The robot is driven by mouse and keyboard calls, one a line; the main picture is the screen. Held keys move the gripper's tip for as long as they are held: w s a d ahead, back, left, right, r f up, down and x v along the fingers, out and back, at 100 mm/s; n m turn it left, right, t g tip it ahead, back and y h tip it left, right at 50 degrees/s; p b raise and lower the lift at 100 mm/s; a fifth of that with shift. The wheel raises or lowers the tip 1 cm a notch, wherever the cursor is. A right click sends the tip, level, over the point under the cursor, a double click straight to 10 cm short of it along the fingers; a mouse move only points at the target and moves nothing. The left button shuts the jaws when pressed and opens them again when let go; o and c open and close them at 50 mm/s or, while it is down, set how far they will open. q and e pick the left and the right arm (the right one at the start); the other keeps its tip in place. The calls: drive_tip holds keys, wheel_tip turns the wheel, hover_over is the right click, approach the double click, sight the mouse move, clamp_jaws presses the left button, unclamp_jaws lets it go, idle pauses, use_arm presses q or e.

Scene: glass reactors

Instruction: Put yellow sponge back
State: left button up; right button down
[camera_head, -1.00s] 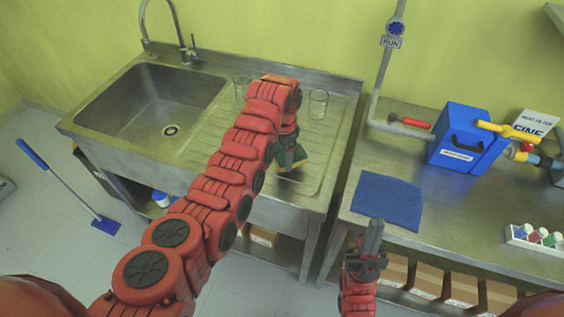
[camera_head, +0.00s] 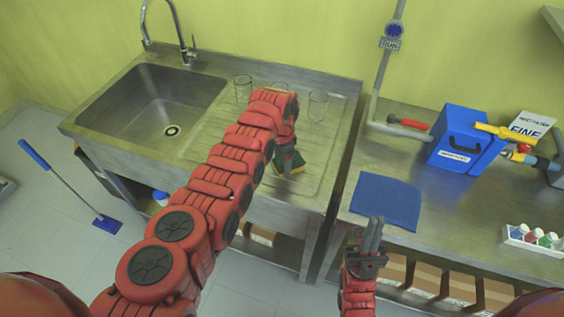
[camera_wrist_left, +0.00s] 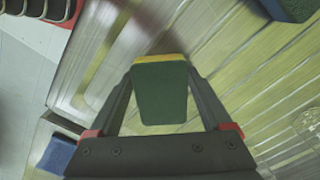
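A sponge (camera_wrist_left: 161,92) with a green face and a yellow edge sits between the two fingers of my left gripper (camera_wrist_left: 165,66) in the left wrist view. The fingers touch its sides, so the gripper looks shut on it. In the head view the sponge (camera_head: 292,163) shows partly below my left arm, over the ribbed drainboard (camera_head: 225,130). I cannot tell whether it touches the board. Another dark blue-green block (camera_wrist_left: 291,7) shows at the top right of the wrist view. My right gripper (camera_head: 373,222) is empty in front of the right bench, its fingers close together.
Glass beakers stand on the drainboard, one left (camera_head: 243,88) and one right (camera_head: 317,105) of my left arm. The sink basin (camera_head: 150,105) is at left. A blue cloth (camera_head: 387,201) and a blue box (camera_head: 466,138) are on the right bench.

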sight(282, 164)
use_arm(q)
drive_tip(key=shift+o, duration=1)
drive_tip(key=shift+r, duration=0.25)
wheel_tip(282, 164, up, 12)
drive_tip(key=b, duration=0.3)
drive_tip(key=shift+f, duration=0.1)
